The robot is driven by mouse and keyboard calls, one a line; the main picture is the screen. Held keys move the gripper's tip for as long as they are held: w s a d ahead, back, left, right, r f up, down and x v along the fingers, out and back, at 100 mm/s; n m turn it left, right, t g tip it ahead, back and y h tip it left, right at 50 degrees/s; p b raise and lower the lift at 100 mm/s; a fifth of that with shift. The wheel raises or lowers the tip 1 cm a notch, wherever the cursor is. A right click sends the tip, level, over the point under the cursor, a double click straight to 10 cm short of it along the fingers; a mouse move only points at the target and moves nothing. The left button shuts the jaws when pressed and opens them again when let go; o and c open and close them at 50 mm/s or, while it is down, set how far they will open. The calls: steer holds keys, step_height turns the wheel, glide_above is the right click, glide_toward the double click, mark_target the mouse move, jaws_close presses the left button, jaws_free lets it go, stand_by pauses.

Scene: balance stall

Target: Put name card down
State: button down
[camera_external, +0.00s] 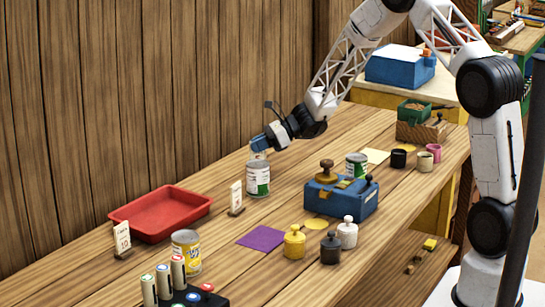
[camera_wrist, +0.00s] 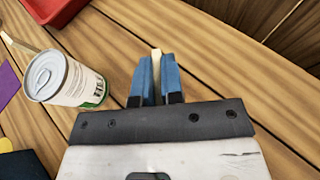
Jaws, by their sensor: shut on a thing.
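My gripper (camera_external: 261,142) is low over the table, behind a green-and-white labelled can (camera_external: 258,181). In the wrist view its blue fingers (camera_wrist: 157,75) are shut on a narrow cream piece, seen edge-on, which I take to be the name card (camera_wrist: 156,53). In the external view the can and fingers hide most of the held card, and I cannot tell whether it touches the table. Two similar cards stand upright in wooden bases: one left of the can (camera_external: 236,197), one farther left (camera_external: 122,238).
The can also stands left of my fingers in the wrist view (camera_wrist: 66,80). A red tray (camera_external: 161,211) lies left. A blue scale box (camera_external: 340,198), yellow can (camera_external: 187,252), purple sheet (camera_external: 262,238) and several knobbed weights occupy the front. Bare planks surround my fingers.

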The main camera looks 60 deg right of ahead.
steer(key=shift+f, duration=0.85)
steer(key=shift+f, duration=0.1)
steer(key=c, duration=1.3)
jaws_free()
steer(key=shift+o, duration=0.2)
steer(key=v, duration=1.2)
